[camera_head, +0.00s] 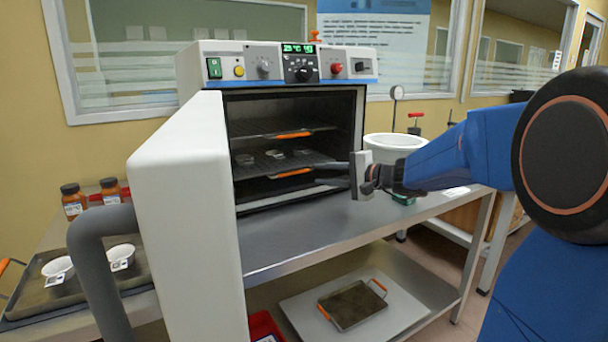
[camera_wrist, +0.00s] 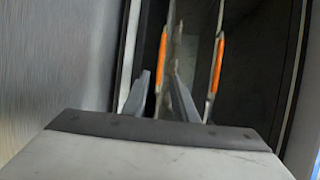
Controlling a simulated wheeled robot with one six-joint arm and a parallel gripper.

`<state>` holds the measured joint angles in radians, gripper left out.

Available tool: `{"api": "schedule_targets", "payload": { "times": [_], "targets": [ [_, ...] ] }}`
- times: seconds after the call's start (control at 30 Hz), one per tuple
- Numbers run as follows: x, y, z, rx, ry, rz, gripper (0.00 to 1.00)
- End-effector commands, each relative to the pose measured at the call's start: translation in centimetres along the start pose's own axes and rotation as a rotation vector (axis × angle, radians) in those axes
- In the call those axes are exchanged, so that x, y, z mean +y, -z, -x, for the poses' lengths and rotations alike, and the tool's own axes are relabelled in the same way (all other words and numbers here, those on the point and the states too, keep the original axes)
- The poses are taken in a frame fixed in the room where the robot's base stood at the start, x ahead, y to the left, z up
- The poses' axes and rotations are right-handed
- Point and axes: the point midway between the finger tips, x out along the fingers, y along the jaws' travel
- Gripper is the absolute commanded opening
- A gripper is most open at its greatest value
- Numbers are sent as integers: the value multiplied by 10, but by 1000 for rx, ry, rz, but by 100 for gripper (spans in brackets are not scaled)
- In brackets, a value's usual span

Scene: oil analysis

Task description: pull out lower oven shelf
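The lower oven shelf (camera_head: 262,168) is a dark wire rack inside the open oven, with an orange handle (camera_head: 292,172) at its front edge. Small dishes (camera_head: 275,154) stand on it. My gripper (camera_head: 322,174) is at the oven opening, just right of this handle in the head view. In the wrist view its two fingers (camera_wrist: 160,82) are apart, and the lower handle (camera_wrist: 160,62) shows in the gap between them. I cannot tell whether they touch it. The upper shelf's orange handle (camera_wrist: 217,66) lies right of the fingers there.
The white oven door (camera_head: 188,225) stands open on the left with its grey handle (camera_head: 95,255). The upper shelf (camera_head: 265,127) is inside. A white pot (camera_head: 394,145) stands right of the oven. The steel table (camera_head: 300,240) before the oven is clear.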

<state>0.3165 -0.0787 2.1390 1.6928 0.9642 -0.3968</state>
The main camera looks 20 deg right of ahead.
Motion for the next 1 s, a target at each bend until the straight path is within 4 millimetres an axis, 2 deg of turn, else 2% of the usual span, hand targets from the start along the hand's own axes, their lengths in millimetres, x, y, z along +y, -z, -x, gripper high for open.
{"api": "schedule_targets", "payload": {
  "times": [0.2, 0.4, 0.6, 0.9, 1.0],
  "targets": [
    [1, -1, -39, -4, -1, 0, 26],
    [1, -1, -65, -2, -1, -1, 26],
    [0, 0, -76, -1, 0, 0, 26],
    [0, 0, -78, -1, 0, 0, 26],
    [0, 0, -78, -1, 0, 0, 2]
  ]
}}
